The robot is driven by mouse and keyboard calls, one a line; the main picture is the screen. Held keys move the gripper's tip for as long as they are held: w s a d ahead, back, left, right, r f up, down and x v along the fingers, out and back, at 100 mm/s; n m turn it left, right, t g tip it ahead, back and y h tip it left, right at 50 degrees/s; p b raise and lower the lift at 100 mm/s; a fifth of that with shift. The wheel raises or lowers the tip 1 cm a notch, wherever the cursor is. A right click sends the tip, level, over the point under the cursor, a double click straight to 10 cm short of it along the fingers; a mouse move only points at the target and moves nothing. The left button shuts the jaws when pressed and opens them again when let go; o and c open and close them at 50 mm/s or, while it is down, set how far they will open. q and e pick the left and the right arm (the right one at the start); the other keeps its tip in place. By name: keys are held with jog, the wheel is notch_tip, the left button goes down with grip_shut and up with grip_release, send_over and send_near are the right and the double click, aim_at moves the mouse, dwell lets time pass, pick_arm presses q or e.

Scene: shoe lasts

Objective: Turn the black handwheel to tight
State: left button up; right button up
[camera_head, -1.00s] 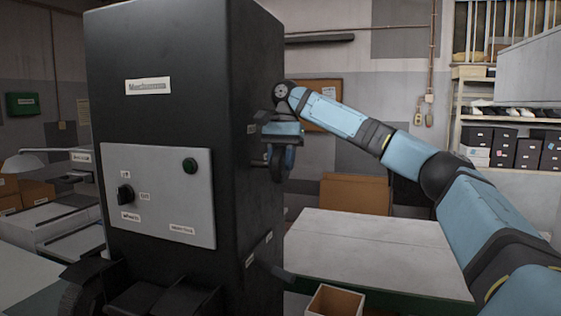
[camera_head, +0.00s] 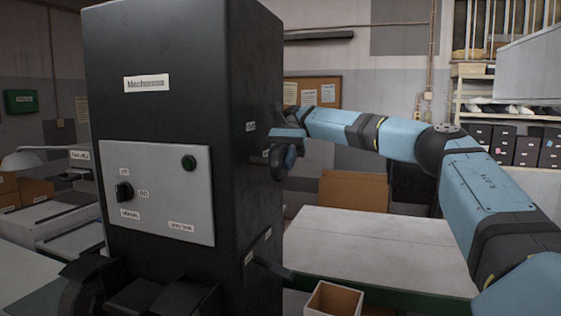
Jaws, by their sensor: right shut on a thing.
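The black handwheel (camera_head: 277,164) sticks out from the right side of a tall black machine (camera_head: 210,60), at about mid-height. My right arm comes in from the right, and my right gripper (camera_head: 288,153) is at the wheel, shut on it. The gripper and wrist hide part of the wheel, so its turned position cannot be read. A small label (camera_head: 250,126) sits on the machine's side above the wheel. Its text is too small to read.
A pale table (camera_head: 380,245) and an open box (camera_head: 334,299) stand to the right.

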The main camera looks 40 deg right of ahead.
dwell(0.5)
jog(key=o, duration=0.9)
jog(key=shift+o, duration=0.2)
